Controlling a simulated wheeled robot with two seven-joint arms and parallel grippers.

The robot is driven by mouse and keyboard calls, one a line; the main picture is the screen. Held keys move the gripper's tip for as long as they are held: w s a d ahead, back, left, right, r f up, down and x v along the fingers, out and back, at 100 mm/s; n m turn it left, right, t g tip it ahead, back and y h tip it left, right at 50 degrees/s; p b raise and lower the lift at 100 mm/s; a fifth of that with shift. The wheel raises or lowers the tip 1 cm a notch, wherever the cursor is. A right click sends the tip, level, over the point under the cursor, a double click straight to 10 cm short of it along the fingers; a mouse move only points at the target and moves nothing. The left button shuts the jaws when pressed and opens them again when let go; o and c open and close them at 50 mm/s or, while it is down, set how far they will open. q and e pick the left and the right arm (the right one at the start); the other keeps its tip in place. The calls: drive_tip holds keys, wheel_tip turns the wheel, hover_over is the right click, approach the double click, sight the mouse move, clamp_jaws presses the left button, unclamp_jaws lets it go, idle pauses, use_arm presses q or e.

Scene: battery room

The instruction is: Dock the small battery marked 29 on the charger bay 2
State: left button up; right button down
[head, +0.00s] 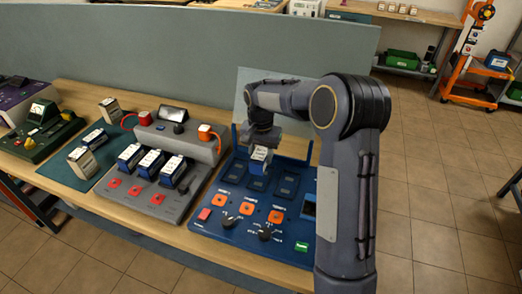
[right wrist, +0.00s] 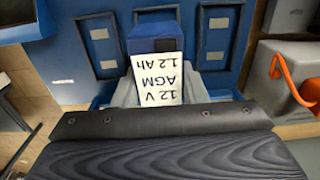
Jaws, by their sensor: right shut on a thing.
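A small battery with a blue body and white label (head: 259,156) is held by my right gripper (head: 262,143) over the blue charger (head: 215,222). In the right wrist view the battery's label (right wrist: 158,78) reads 12 V AGM 1.2 Ah, upside down; no 29 is legible. My right gripper is shut on it; its jaws (right wrist: 160,100) show on both sides of the label. Dark framed bays (right wrist: 104,44) show beside the battery. Bay numbers are not legible, and I cannot tell whether the battery touches the charger. My left gripper is not in view.
Left of the blue charger stands a grey charger (head: 172,205) with several batteries (head: 150,163) and orange-red plugs. Loose batteries (head: 82,162) stand on a green mat (head: 62,176). A green device (head: 45,128) is farther left. A grey partition (head: 150,50) stands behind the bench.

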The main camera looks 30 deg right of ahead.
drive_tip(key=shift+f+b, duration=0.45)
drive_tip(key=shift+f, duration=0.15)
wheel_tip(320, 180, down, 4)
drive_tip(key=b, duration=0.3)
drive_tip(key=shift+f, duration=0.15)
idle(0.8)
drive_tip(key=shift+s+f+b, duration=0.1)
drive_tip(key=shift+f+b, duration=0.2)
drive_tip(key=shift+f, duration=0.2)
idle(0.4)
drive_tip(key=c, duration=1.1)
unclamp_jaws()
drive_tip(key=shift+c, duration=0.2)
